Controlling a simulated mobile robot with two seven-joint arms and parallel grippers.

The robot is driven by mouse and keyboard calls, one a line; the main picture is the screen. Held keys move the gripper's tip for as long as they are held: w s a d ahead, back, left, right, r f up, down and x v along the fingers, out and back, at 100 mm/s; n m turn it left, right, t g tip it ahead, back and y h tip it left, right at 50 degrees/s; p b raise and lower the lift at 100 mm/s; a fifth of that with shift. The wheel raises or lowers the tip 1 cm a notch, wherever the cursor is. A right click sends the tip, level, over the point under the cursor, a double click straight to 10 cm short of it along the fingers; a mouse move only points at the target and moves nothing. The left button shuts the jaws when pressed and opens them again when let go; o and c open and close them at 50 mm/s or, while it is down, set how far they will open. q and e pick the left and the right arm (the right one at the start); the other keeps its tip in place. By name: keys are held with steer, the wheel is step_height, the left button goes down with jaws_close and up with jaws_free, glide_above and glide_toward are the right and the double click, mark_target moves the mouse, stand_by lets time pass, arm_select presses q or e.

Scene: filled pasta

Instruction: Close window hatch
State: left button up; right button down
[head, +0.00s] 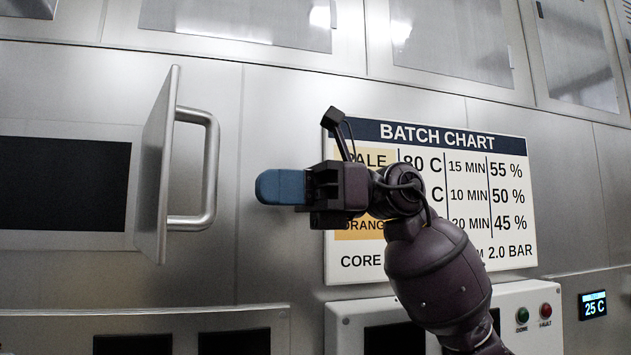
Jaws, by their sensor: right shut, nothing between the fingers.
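The window hatch (155,165) is a metal panel standing open, swung out from the wall and seen nearly edge-on. A bar handle (210,170) sticks out from its right face. The dark window opening (62,184) shows to the left of the hatch. My right gripper (258,187) is shut and empty, its blue fingertips pointing left. It is to the right of the handle, apart from it, at about the height of the handle's lower half. My left gripper is not in view.
A batch chart (505,210) hangs on the metal wall behind my right arm. Below it is a white control panel (545,290) with a green and a red button. A small display (592,305) reads 25 C. The space between gripper and handle is clear.

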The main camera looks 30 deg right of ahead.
steer(key=shift+w+a+p, duration=0.15)
steer(key=shift+a+p, duration=0.05)
steer(key=shift+a, duration=0.85)
steer(key=shift+w+a+p, duration=0.1)
steer(key=shift+a+p, duration=0.05)
steer(key=shift+a, duration=0.85)
steer(key=shift+a+t, duration=0.15)
steer(key=shift+t, duration=0.15)
